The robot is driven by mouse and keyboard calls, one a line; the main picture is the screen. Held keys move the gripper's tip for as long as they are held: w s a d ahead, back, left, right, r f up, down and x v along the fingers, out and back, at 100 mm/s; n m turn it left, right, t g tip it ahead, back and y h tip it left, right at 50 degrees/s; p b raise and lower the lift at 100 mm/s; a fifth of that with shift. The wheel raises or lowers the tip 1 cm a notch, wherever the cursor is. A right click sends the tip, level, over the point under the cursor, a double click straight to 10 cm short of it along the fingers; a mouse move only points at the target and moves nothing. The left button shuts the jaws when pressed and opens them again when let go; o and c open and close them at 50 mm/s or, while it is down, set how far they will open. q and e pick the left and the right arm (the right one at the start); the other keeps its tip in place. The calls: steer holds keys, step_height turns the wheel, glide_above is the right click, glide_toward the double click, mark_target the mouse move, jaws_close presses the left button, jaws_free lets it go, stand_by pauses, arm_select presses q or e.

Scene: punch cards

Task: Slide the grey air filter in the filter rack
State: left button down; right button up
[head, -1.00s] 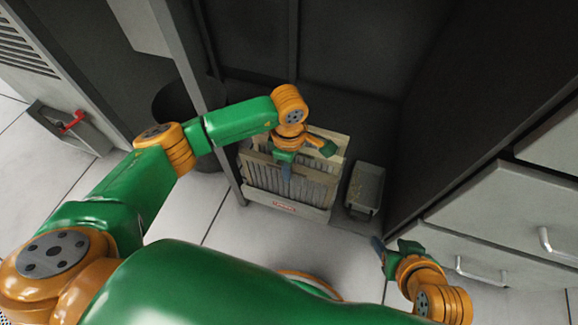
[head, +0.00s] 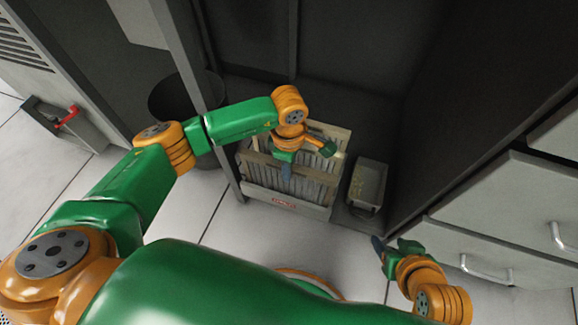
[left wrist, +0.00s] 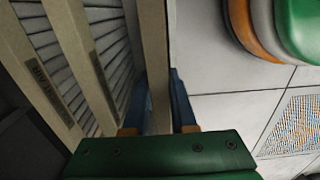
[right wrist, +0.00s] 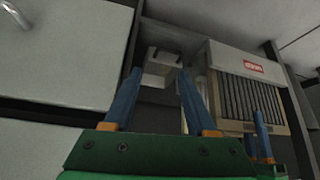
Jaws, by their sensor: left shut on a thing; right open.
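The grey air filter (head: 310,188) is a grey pleated panel in a pale beige frame. It stands upright at the front of the filter rack (head: 262,203), behind the rack's low pale front wall with a red label. Whether it is fully seated is hard to tell. My left gripper (head: 287,172) is shut on the filter's beige frame edge (left wrist: 157,60), one blue finger on each side. In the right wrist view the pleats (right wrist: 240,97) show beside the label wall. My right gripper (head: 383,248) is open and empty, to the right and nearer me.
Further beige-framed pleated panels (left wrist: 105,40) stand behind the held one. A small grey bin (head: 367,184) is right of the rack. Drawers with metal handles (head: 487,268) stand close on the right, and a dark upright post (head: 190,75) on the left. Light floor tiles (head: 245,235) are clear in front.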

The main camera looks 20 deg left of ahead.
arm_select(q)
steer(key=shift+c, duration=0.8)
jaws_free()
step_height(320, 180, up, 6)
steer(key=p, duration=0.5)
steer(key=shift+d, duration=0.1)
stand_by(0.3)
